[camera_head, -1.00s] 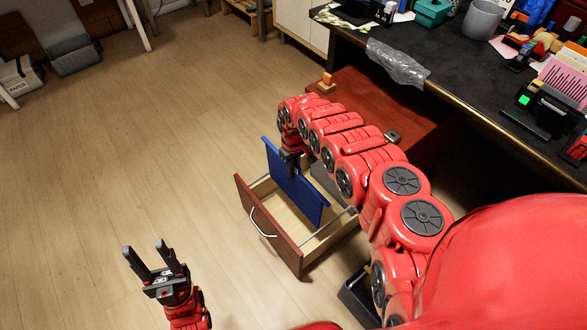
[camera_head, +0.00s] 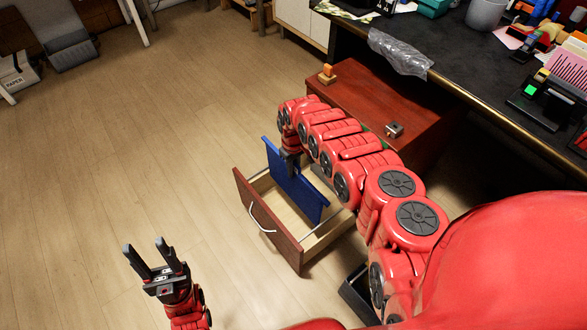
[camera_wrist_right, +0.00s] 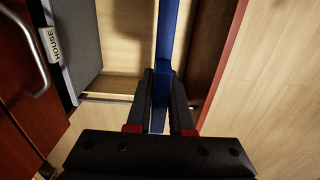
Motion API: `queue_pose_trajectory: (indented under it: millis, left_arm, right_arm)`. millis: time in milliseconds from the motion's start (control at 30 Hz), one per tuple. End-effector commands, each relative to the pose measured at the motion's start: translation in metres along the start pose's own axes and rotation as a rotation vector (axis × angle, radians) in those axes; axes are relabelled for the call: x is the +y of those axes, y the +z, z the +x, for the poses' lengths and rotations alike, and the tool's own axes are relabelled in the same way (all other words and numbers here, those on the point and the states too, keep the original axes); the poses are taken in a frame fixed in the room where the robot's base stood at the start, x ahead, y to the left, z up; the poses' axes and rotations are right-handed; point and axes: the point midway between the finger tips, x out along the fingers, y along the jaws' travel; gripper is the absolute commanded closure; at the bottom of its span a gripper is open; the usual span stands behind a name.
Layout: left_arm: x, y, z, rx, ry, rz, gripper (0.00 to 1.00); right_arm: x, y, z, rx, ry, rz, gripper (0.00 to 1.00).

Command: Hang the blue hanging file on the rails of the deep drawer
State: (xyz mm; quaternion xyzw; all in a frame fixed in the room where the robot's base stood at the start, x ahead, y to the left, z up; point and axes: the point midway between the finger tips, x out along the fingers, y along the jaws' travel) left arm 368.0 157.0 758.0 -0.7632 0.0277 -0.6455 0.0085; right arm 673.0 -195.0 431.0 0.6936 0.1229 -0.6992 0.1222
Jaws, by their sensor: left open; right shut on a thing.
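The blue hanging file (camera_head: 299,190) is over the open deep drawer (camera_head: 268,220), which has a wooden front, a curved metal handle and metal rails (camera_head: 328,222) along its sides. My right gripper (camera_head: 290,153) is shut on the file's upper edge, and the right wrist view shows the blue file (camera_wrist_right: 165,60) edge-on between the fingers (camera_wrist_right: 160,95). The file's lower part is inside the drawer opening. I cannot tell whether its ends touch the rails. My left gripper (camera_head: 150,257) is open and empty, left of the drawer and apart from it.
A grey file labelled HOUSE (camera_wrist_right: 75,50) is in the drawer, beside the blue file. The red-brown cabinet (camera_head: 370,95) carries a small orange-topped block (camera_head: 327,75) and a small metal object (camera_head: 394,129). A cluttered black desk (camera_head: 450,70) is at upper right.

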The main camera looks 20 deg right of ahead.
Motion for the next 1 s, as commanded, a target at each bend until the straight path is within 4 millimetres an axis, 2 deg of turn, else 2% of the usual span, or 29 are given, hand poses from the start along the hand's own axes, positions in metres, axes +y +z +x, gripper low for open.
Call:
queue_pose_trajectory:
  millis: [1000]
  left_arm:
    - [0.002,0.008,-0.046,0.0,0.0,0.0,0.5]
  right_arm:
    - [0.0,-0.001,0.056,0.001,0.0,0.0,1.0]
